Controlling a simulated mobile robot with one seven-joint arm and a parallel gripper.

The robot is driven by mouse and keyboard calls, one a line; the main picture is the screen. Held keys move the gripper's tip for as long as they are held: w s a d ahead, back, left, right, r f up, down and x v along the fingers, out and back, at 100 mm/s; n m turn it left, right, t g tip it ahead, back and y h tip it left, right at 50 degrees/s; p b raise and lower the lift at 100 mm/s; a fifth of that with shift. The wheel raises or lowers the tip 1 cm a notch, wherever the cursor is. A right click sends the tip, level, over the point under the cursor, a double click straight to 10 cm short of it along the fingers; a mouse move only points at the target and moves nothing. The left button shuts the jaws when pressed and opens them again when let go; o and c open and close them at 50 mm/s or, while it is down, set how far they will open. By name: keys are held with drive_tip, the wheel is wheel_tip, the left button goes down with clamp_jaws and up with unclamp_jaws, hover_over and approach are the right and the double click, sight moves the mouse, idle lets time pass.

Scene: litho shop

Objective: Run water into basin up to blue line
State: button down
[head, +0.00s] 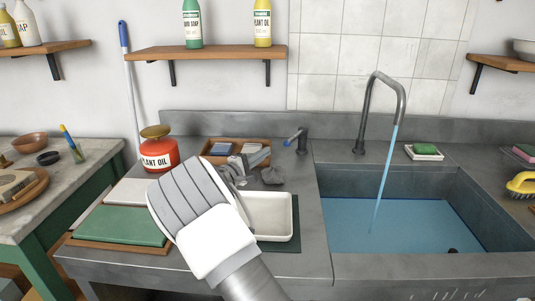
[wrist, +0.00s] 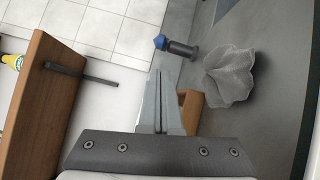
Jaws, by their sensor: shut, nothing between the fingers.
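The sink basin (head: 345,182) is set in the grey counter at the right, with blue water (head: 385,225) across it. A stream runs from the curved grey spout (head: 375,85) into the water. I cannot make out a separate blue line on the basin wall. A tap lever with a blue end (head: 293,138) stands on the counter left of the basin; it also shows in the wrist view (wrist: 160,42). My gripper (head: 260,155) is shut and empty, left of the lever and apart from it. Its fingers show in the wrist view (wrist: 168,75), pointing towards the lever.
A grey cloth (head: 272,175) lies in front of the lever. A white dish (head: 268,217), a green pad (head: 120,224) and a red plant oil can (head: 158,154) stand left of the basin. A wooden shelf (head: 205,53) hangs above. A soap dish (head: 424,152) sits behind the basin.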

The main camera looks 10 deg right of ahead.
approach(296, 135)
drive_tip(key=w, duration=0.1)
drive_tip(key=w+d, duration=0.1)
drive_tip(key=w, duration=0.1)
drive_tip(key=shift+f+b, duration=0.2)
drive_tip(key=shift+b, duration=0.1)
drive_tip(key=shift+s, duration=0.1)
